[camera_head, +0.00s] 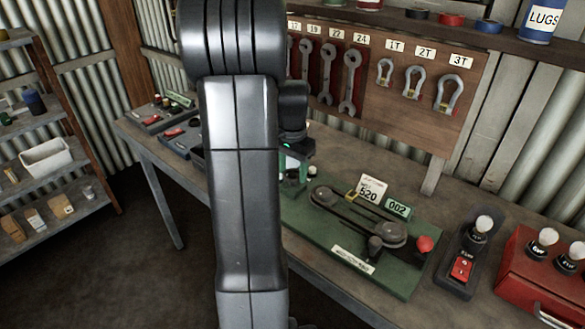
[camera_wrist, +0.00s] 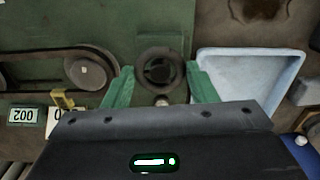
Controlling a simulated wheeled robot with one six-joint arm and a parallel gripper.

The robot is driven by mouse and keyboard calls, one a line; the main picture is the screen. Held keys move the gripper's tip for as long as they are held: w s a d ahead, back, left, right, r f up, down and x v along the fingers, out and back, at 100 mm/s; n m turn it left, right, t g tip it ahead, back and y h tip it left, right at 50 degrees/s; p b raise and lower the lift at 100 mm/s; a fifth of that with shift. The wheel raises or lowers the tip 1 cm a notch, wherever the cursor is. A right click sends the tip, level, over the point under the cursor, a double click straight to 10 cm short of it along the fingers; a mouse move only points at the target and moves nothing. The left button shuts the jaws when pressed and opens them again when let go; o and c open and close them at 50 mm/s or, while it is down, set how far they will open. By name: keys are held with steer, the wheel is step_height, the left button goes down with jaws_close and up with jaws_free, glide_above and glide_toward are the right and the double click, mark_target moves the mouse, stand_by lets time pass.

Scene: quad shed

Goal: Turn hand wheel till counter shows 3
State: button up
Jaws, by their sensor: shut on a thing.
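The dark round hand wheel (camera_wrist: 160,68) sits at the edge of the green board and shows in the wrist view. My gripper (camera_wrist: 160,76) has its green fingers on both sides of the wheel and is shut on it. A belt runs between two pulleys (camera_head: 390,236) on the board.
A card reading 520 (camera_head: 371,189) stands behind the belt. A red knob (camera_head: 424,243) is at the board's right end. A switch box (camera_head: 463,268) and a red box (camera_head: 535,280) stand further right. A pale blue tray (camera_wrist: 294,66) lies close beside the wheel. Wrenches hang behind.

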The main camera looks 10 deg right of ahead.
mark_target(293, 173)
steer(key=n, duration=0.4)
steer(key=n+p, duration=0.1)
steer(key=n, duration=0.3)
steer(key=shift+n, duration=0.4)
stand_by(0.4)
steer(key=o, duration=1)
step_height(293, 173, up, 14)
steer(key=shift+f, duration=0.1)
